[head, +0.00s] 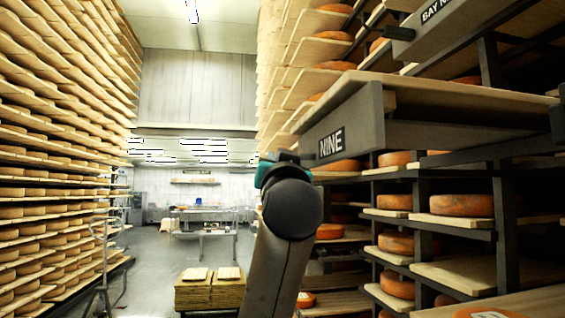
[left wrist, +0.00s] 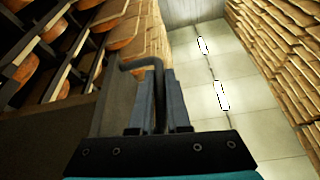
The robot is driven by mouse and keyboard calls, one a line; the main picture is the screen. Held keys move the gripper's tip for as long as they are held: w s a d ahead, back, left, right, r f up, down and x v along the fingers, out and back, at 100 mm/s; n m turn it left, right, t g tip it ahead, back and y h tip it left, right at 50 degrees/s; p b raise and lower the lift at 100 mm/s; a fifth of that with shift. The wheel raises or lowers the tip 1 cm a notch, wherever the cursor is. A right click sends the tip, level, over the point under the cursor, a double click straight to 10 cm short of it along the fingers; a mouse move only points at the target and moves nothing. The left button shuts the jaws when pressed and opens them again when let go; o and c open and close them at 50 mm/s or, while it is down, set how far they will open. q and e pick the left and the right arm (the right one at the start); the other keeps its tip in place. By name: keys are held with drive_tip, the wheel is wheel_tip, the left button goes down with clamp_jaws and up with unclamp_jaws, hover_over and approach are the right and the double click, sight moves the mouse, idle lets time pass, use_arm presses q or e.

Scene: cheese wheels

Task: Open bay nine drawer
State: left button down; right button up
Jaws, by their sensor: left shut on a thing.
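The bay nine drawer (head: 350,122) is a grey-fronted drawer with a "NINE" label (head: 331,143), at the right of the head view. It juts out from the rack, and the wooden board (head: 440,86) on it looks bare. My left gripper (head: 282,157) is at the drawer's front, its fingers mostly hidden behind my wrist. In the left wrist view, my left gripper's fingers (left wrist: 160,105) are shut on a dark bent handle (left wrist: 152,66), beside the grey drawer front (left wrist: 112,105). My right gripper is not in view.
Another labelled bay front (head: 440,14) is above right. Racks with orange cheese wheels (head: 462,205) stand below and behind the drawer. A tall cheese rack (head: 50,150) lines the left. A stack of boards (head: 208,292) stands on the aisle floor; a table (head: 205,212) is farther back.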

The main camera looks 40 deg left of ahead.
use_arm(q)
drive_tip(key=c, duration=0.9)
unclamp_jaws()
drive_tip(key=b+v, duration=0.2)
drive_tip(key=v, duration=1.3)
drive_tip(key=shift+d, duration=0.1)
